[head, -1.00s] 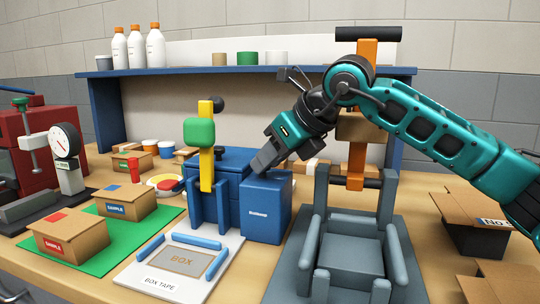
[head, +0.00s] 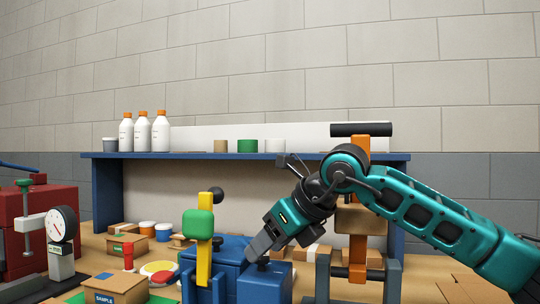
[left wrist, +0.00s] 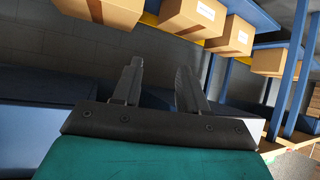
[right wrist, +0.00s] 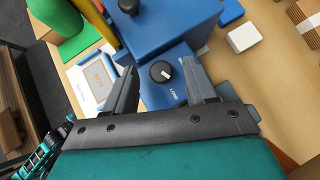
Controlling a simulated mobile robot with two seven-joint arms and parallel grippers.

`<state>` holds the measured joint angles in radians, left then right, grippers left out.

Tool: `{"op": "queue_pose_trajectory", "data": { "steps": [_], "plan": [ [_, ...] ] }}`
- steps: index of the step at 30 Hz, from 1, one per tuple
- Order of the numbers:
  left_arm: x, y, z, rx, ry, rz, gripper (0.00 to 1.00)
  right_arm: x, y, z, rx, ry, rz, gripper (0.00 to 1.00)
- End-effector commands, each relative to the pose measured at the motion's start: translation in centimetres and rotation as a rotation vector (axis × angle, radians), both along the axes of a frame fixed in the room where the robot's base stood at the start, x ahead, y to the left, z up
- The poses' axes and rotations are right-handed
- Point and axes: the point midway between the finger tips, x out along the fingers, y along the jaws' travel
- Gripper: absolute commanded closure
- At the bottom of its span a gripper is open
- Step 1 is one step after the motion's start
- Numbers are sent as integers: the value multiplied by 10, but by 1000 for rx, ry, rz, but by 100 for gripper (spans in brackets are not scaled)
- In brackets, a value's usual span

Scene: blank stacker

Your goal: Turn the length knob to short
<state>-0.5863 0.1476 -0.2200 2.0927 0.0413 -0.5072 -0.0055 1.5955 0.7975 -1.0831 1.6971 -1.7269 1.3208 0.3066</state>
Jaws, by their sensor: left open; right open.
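The length knob (right wrist: 161,71) is a round black dial with a white mark, set on the blue box (right wrist: 158,92) that carries a small white label, too small to read surely. In the head view the knob (head: 263,263) shows on top of the blue box (head: 272,282). My right gripper (head: 258,248) comes down at a slant just over the knob. In the right wrist view its open fingers (right wrist: 160,76) stand on either side of the knob; I cannot tell whether they touch it. My left gripper (left wrist: 160,72) is open and empty, away from the bench.
A yellow lever (head: 204,255) with a green block stands close left of the blue box. A grey fixture (head: 392,280) with an orange post (head: 358,250) stands to the right. The blue shelf (head: 300,156) with bottles and cups runs behind.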

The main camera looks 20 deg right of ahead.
Motion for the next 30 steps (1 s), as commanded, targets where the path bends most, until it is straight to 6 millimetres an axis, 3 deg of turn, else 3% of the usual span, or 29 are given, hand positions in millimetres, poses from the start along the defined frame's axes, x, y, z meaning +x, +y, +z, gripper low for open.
{"op": "queue_pose_trajectory", "data": {
  "steps": [18, 24, 30],
  "plan": [
    [-5, 5, 33, 11, 5, 4, 57, 0, 0, 151, 1, -2, 1, 44],
    [-4, 5, 43, 11, 1, 4, 57, 0, 0, 179, 1, 0, 1, 44],
    [-4, 5, 45, 10, 0, 4, 57, -1, 0, 188, -1, 1, 1, 44]
  ]
}}
